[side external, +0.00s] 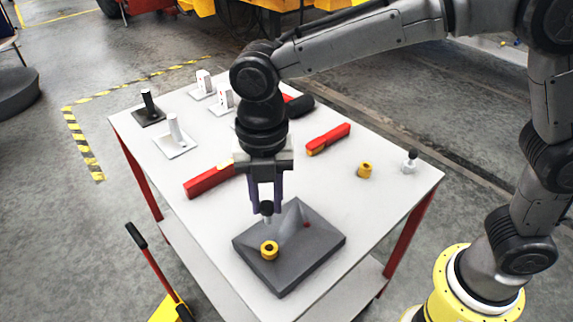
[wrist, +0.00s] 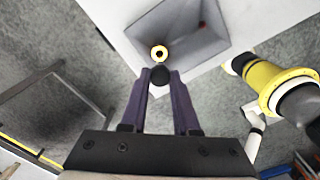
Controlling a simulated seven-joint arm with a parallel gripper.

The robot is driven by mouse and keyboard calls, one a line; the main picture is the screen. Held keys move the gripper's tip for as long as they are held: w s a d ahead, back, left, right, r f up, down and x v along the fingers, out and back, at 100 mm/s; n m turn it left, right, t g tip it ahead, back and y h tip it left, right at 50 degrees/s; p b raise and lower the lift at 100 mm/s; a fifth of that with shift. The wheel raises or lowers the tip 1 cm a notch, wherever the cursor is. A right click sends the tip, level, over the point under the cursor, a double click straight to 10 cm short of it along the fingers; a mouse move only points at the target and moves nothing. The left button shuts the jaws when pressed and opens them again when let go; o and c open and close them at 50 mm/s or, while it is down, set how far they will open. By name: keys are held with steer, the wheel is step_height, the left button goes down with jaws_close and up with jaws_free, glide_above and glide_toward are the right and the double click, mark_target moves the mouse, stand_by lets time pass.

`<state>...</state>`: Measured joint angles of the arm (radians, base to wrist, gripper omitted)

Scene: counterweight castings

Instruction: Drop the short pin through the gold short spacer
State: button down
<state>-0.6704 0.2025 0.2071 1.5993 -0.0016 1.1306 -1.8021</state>
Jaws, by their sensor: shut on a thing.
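My gripper (side external: 267,203) is shut on a pin with a black head (side external: 267,208) and a short silver shank. The pin hangs upright above the dark grey casting (side external: 310,250). A gold spacer (side external: 269,250), a short ring with a dark hole, sits on the casting's front left part. The pin is above and behind it, apart from it. In the wrist view the black head (wrist: 160,76) is between my fingertips (wrist: 160,73), and the gold spacer (wrist: 159,52) lies just beyond it. The pin's shank is hidden there.
Another gold spacer (side external: 364,171) and a silver piece with a black top (side external: 409,161) stand at the table's right. White and dark stands (side external: 175,138) (side external: 149,108) occupy the back left. The white table (side external: 350,205) is clear right of the casting.

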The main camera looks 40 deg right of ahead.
mark_target(267, 216)
steer(key=shift+s+a, duration=0.2)
steer(key=shift+a, duration=0.05)
steer(key=shift+f, duration=0.15)
steer(key=shift+f, duration=2.8)
steer(key=shift+f, duration=0.35)
steer(key=shift+f, duration=0.35)
steer(key=shift+f, duration=1.2)
steer(key=c, duration=0.6)
jaws_free()
